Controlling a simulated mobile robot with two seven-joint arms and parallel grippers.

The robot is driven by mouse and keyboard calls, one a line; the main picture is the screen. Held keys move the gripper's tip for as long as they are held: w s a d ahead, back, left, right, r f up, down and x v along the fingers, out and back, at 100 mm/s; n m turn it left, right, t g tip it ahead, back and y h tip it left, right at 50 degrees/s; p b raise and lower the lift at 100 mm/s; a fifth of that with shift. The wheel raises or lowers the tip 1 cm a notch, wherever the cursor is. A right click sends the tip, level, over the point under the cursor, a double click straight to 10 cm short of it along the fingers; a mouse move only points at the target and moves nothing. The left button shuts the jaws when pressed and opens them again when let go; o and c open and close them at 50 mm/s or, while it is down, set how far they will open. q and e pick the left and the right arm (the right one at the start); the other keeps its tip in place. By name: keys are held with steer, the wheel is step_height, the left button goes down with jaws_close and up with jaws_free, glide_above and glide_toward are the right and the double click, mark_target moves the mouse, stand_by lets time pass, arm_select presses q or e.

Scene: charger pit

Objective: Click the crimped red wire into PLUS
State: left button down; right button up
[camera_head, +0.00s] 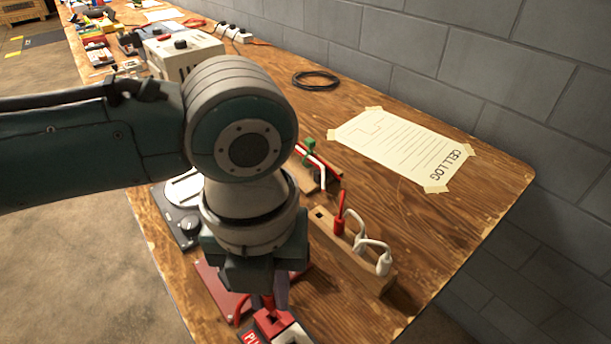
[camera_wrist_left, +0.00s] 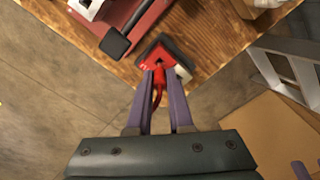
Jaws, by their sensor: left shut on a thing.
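My left gripper (camera_head: 268,298) points down at the near edge of the bench, its purple fingers shut on the red wire. In the left wrist view the fingertips (camera_wrist_left: 160,78) sit on both sides of the red wire (camera_wrist_left: 157,94), which bends down between them. The red PLUS terminal block (camera_head: 272,322) lies right under the fingertips, with a partly cut-off label. It also shows in the left wrist view (camera_wrist_left: 151,60). The wire's tip is at the block, but I cannot tell how deep it sits.
A wooden rack (camera_head: 352,262) holding red and white plugs stands to the right of the gripper. A red base plate (camera_head: 218,290) lies to its left. A paper sheet (camera_head: 400,145) is taped further back. Bare bench lies at the right, before the block wall.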

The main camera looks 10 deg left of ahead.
mark_target(272, 306)
arm_select(q)
steer(key=shift+f+b, duration=0.95)
steer(key=shift+f, duration=0.6)
stand_by(0.9)
steer(key=c, duration=1.3)
jaws_free()
steer(key=shift+c, duration=0.2)
jaws_close()
